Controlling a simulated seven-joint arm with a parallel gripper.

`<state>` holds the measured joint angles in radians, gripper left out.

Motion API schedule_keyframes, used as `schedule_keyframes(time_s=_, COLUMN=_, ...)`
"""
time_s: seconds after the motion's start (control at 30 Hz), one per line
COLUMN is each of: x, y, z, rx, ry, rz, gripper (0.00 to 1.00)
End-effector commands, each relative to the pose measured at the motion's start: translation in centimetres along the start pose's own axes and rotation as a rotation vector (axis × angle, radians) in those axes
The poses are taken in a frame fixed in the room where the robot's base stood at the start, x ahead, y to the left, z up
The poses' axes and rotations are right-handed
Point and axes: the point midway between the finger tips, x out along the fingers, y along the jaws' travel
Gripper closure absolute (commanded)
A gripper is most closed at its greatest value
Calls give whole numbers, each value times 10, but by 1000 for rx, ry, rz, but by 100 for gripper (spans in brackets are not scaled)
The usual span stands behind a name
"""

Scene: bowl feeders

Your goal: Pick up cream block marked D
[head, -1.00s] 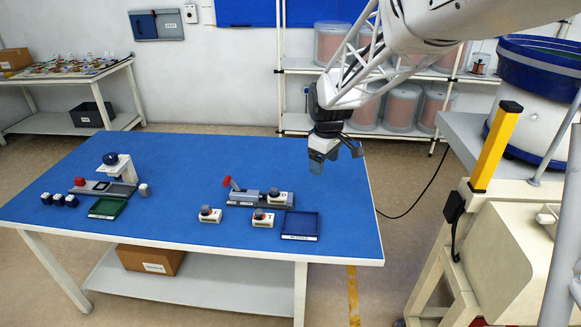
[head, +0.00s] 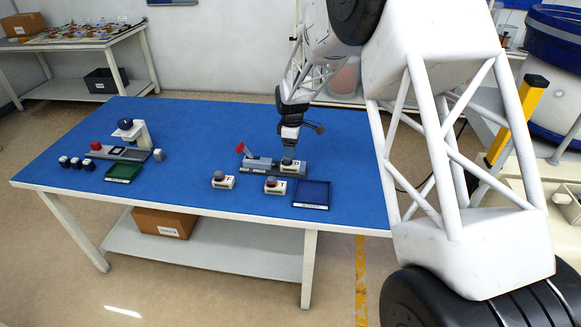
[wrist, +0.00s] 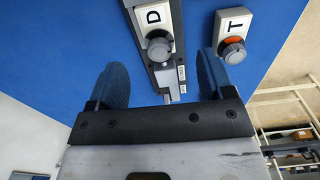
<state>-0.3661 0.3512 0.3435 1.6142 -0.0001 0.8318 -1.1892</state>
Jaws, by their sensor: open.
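The cream block marked D (wrist: 153,17) sits in the grey fixture (wrist: 183,45), with its dark knob (wrist: 158,50) towards me in the wrist view. In the head view the block (head: 293,168) is at the right end of the fixture with the red lever. My gripper (wrist: 160,78) is open, its two blue fingers spread wide on either side of the knob's line. In the head view my gripper (head: 289,149) hangs just above the block. Whether a finger touches the block cannot be told.
A cream block marked T (wrist: 236,20) with an orange-ringed knob lies close beside the fixture. Another cream block (head: 222,181) stands further left. A blue tray (head: 312,194) is at the right front. A green tray (head: 124,172) and a second fixture (head: 112,153) are at the left.

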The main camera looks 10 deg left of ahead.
Motion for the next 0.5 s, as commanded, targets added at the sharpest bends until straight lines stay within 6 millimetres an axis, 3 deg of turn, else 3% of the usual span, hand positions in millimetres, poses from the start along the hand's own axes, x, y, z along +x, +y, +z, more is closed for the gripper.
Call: schedule_keyframes(time_s=0.5, x=8, y=3, z=-4, rx=-16, ry=0, rz=-1, gripper=26)
